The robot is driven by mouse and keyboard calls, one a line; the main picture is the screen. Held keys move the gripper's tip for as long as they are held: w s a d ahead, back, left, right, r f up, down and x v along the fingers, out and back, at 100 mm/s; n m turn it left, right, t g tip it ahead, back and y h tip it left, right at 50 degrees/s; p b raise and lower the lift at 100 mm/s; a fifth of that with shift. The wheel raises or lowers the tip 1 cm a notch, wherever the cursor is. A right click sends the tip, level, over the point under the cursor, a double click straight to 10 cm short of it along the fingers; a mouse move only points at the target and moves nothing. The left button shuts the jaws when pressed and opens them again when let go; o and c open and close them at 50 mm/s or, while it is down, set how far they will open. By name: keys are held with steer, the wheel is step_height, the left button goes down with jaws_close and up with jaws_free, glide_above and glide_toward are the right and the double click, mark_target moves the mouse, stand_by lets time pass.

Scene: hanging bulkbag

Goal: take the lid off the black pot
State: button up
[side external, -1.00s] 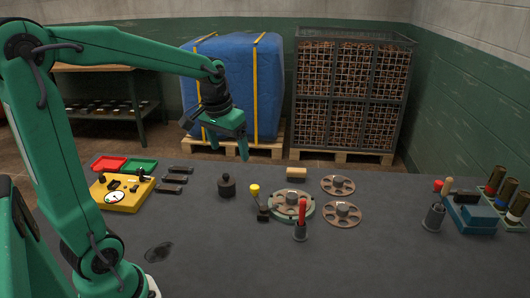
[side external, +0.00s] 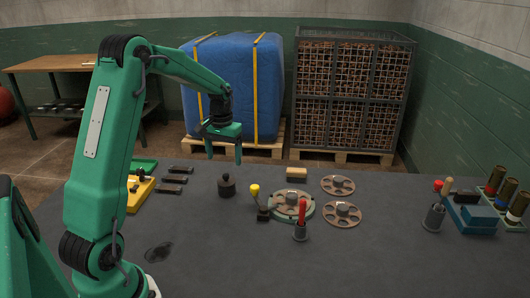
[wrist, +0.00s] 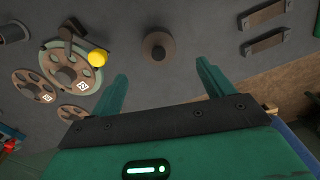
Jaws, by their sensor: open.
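The black pot (side external: 227,188) stands upright on the dark table, left of the round discs. Its lid, with a small knob (side external: 226,177), sits on top. In the wrist view the pot (wrist: 158,46) shows from above, beyond the fingertips and between their lines. My gripper (side external: 225,160) is open and empty, pointing down, above and slightly behind the pot with a clear gap. In the wrist view both fingers (wrist: 160,80) are spread apart and touch nothing.
A yellow-knobbed lever (side external: 257,198), a geared disc assembly (side external: 291,206) and a red-handled tool (side external: 301,222) stand right of the pot. Dark bars (side external: 172,190) lie left, near a yellow tray (side external: 141,194). The front middle of the table is clear.

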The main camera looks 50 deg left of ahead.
mark_target(226, 174)
steer(key=shift+f, duration=1.3)
steer(key=shift+d+f, duration=0.15)
steer(key=shift+f, duration=2.4)
steer(key=c, duration=1)
